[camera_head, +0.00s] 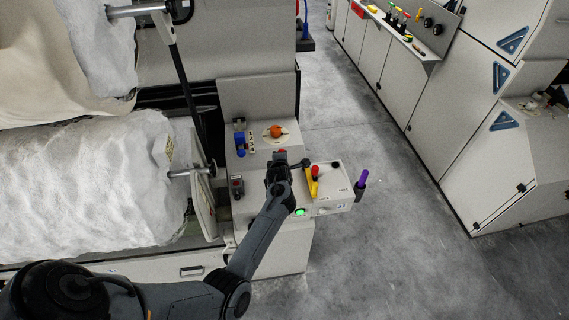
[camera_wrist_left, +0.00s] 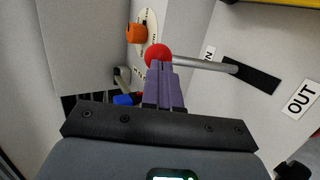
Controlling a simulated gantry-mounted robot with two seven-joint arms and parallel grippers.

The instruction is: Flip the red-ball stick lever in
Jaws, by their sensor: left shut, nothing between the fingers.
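The stick lever shows in the left wrist view as a silver rod (camera_wrist_left: 205,65) with a red ball (camera_wrist_left: 158,53) on its end. The rod leaves a dark slot (camera_wrist_left: 258,78) in a pale panel, nearer the slot's end by the IN label (camera_wrist_left: 208,54) than the end by the OUT label (camera_wrist_left: 300,100). My left gripper (camera_wrist_left: 161,66) is shut and empty, its purple fingertips overlapping the ball's lower edge; I cannot tell whether they touch. In the head view my left gripper (camera_head: 280,162) is over the machine's control box, hiding part of it. My right gripper is not in view.
An orange knob (camera_head: 276,131) and a blue handle (camera_head: 240,139) sit behind the gripper. A red-topped yellow lever (camera_head: 314,176), a lit green button (camera_head: 300,212) and a purple handle (camera_head: 361,180) are to the right.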

